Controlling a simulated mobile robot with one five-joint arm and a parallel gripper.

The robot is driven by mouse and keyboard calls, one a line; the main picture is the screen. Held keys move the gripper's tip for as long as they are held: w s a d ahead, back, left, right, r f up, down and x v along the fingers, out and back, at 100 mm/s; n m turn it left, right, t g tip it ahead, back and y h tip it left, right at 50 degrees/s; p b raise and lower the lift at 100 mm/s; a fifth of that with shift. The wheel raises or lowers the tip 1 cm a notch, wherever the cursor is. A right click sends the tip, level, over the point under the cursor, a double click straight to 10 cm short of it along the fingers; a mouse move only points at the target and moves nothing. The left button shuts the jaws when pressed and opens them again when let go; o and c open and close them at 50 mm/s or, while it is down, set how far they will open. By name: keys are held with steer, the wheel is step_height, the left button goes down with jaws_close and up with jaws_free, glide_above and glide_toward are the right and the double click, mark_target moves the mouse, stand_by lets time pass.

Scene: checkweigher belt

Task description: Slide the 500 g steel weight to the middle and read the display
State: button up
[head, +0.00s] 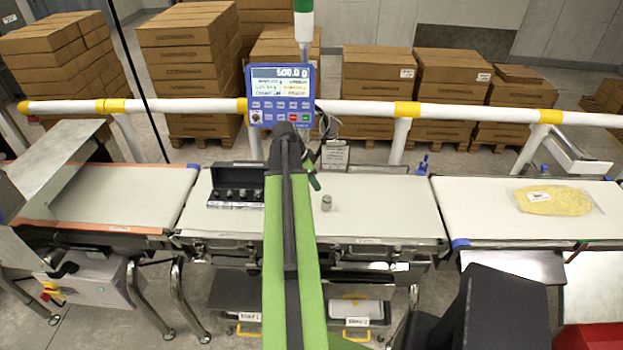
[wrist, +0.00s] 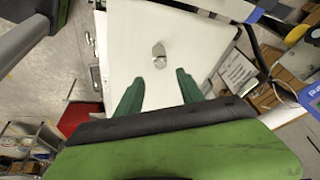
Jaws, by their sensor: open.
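The steel weight (head: 326,202) stands on the white middle belt (head: 385,215), near the middle of its length. It also shows in the wrist view (wrist: 159,54), just beyond my fingertips and roughly in line with the gap between them. My gripper (wrist: 160,80) is open and empty, its two green fingers apart and not visibly touching the weight. In the head view my arm hides most of the gripper. The display (head: 281,95) is a blue panel with a lit screen.
A black case (head: 236,197) of several smaller weights lies on the belt, left of my arm. A bag of yellow food (head: 553,200) lies on the right belt. A white and yellow rail (head: 360,108) runs behind the belts, with stacked cartons (head: 187,75) beyond.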

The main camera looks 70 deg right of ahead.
mark_target(324, 199)
steer(key=b+x, duration=1.4)
steer(key=x, duration=0.2)
steer(key=shift+d+f+b, duration=0.1)
steer(key=shift+f+b, duration=0.25)
steer(key=shift+f, duration=0.05)
steer(key=shift+r, duration=0.1)
jaws_close()
